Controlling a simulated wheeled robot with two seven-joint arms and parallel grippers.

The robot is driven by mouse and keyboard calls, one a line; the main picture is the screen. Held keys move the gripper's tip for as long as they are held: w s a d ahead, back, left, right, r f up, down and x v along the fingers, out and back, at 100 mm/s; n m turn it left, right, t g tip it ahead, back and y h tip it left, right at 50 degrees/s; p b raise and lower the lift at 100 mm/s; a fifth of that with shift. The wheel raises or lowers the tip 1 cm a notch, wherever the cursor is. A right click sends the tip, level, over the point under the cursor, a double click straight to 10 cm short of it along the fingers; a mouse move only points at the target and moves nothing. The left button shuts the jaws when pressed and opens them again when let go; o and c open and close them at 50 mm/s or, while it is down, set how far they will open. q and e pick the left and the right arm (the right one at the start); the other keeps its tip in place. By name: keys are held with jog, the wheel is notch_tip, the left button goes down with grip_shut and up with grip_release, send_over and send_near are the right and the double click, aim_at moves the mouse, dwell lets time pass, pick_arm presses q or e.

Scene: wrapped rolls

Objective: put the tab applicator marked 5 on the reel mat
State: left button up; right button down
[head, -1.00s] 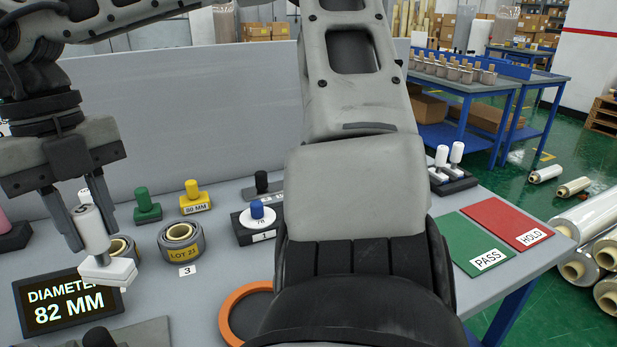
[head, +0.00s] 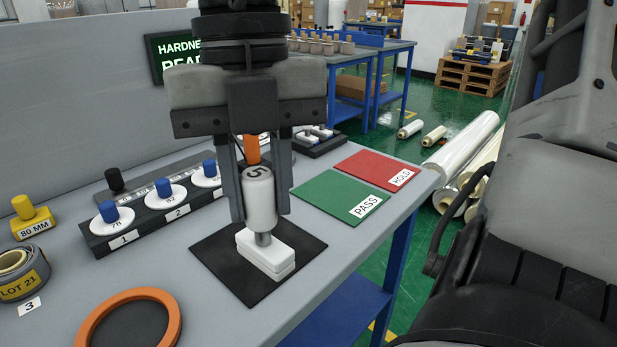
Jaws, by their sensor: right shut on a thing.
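The tab applicator marked 5 (head: 260,205) has a white handle, a grey stem and a white block foot. It stands upright between the fingers of my right gripper (head: 258,205), which is shut on the handle and points straight down. The black square mat (head: 219,260), which I take as the reel mat, lies on the grey table directly under the foot. The foot appears over the middle of the mat; I cannot tell whether it touches. My left gripper is not in view.
A black rack (head: 150,228) with blue-knobbed discs stands left of the mat. An orange ring (head: 171,325) lies in front. Green PASS (head: 330,197) and red HOLD (head: 372,166) mats lie to the right. An orange-topped thing (head: 251,147) is partly hidden behind my gripper.

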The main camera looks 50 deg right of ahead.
jog(key=shift+d+f, duration=0.1)
jog(key=shift+d, duration=0.2)
jog(key=shift+w+d+f+b, duration=0.1)
jog(key=shift+w+d+f, duration=1.5)
jog(key=shift+f, duration=0.65)
jog(key=shift+w+d+f+b, duration=0.1)
jog(key=shift+w+d+f, duration=1.5)
jog(key=shift+f, duration=0.6)
jog(key=shift+w+d+f+b, duration=0.1)
jog(key=shift+w+d+f, duration=1.5)
jog(key=shift+f, duration=0.65)
jog(key=c, duration=1.1)
grip_release()
jog(key=shift+a+r, duration=0.1)
jog(key=shift+c, duration=0.2)
notch_tip(320, 180, up, 12)
jog(key=w+p, duration=0.1)
jog(key=shift+d+r+p, duration=0.2)
jog(key=shift+d+p, duration=0.2)
jog(key=shift+d, duration=0.05)
